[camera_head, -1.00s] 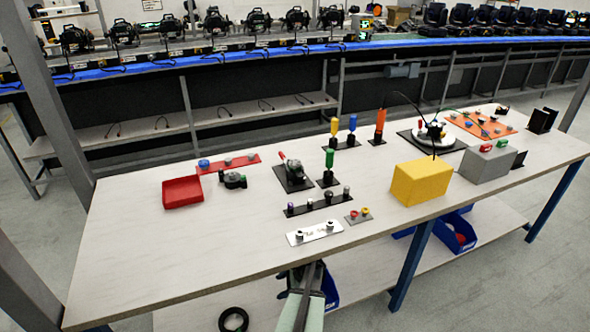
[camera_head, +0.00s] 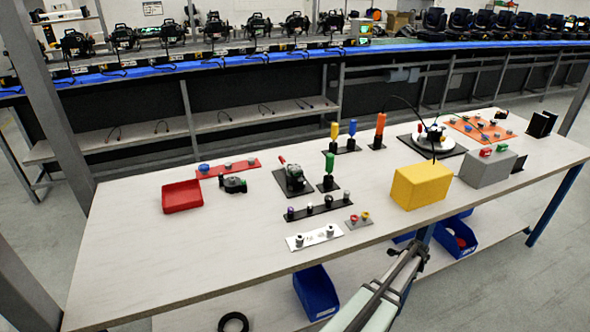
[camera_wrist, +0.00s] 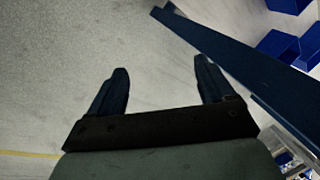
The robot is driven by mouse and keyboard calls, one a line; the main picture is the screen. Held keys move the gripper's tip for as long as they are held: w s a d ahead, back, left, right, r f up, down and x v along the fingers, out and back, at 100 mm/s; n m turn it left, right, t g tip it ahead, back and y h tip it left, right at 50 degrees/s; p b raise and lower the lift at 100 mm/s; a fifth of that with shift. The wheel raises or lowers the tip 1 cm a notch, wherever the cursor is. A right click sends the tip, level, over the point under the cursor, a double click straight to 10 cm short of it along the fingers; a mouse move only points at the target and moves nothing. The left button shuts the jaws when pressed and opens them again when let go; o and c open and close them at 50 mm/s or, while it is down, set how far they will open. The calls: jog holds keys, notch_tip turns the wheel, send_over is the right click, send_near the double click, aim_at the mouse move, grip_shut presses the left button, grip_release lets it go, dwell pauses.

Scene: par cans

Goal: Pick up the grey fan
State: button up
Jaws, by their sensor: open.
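No object is plainly readable as a grey fan. A small dark grey, rounded thing (camera_head: 232,184) lies on the table right of the red tray and may be it; its detail is too small to tell. My gripper (camera_head: 413,254) is beyond the table's front edge, below and in front of the yellow box, well to the right of that thing. In the wrist view my gripper (camera_wrist: 161,72) is open, with nothing between its fingers, over bare floor.
The table (camera_head: 135,255) has free room at its front left. A red tray (camera_head: 182,194), a yellow box (camera_head: 421,184) and a grey box (camera_head: 488,168) stand on it. A blue bin (camera_head: 316,292) is below. A blue table leg (camera_wrist: 235,62) shows in the wrist view.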

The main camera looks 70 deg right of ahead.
jog(key=s+d+r+n+g+h, duration=0.1)
jog(key=s+d+r+g, duration=0.15)
jog(key=s+r, duration=0.85)
jog(key=s+d+r+g+h, duration=0.1)
jog(key=s+r+g, duration=0.3)
jog(key=s+r, duration=0.75)
jog(key=w+d+r+n+g+h, duration=0.1)
jog(key=d+r+n+h, duration=0.15)
jog(key=r, duration=0.65)
jog(key=w+d+r+n+h, duration=0.1)
jog(key=d+r+n, duration=0.25)
jog(key=r, duration=0.55)
jog(key=w+d+r+n+t+h, duration=0.1)
jog(key=w+d+r+n, duration=0.2)
jog(key=w, duration=0.4)
jog(key=w+d+r+n+t, duration=0.1)
jog(key=w+d+r, duration=0.1)
jog(key=w+r, duration=0.35)
jog(key=n+t+y, duration=0.6)
jog(key=n+t, duration=0.2)
jog(key=n, duration=0.5)
send_over(295, 167)
jog(key=s+a, duration=0.3)
jog(key=a, duration=0.2)
jog(key=x, duration=1.3)
jog(key=shift+w+d+r, duration=0.1)
jog(key=shift+d+r, duration=0.05)
jog(key=shift+d, duration=0.1)
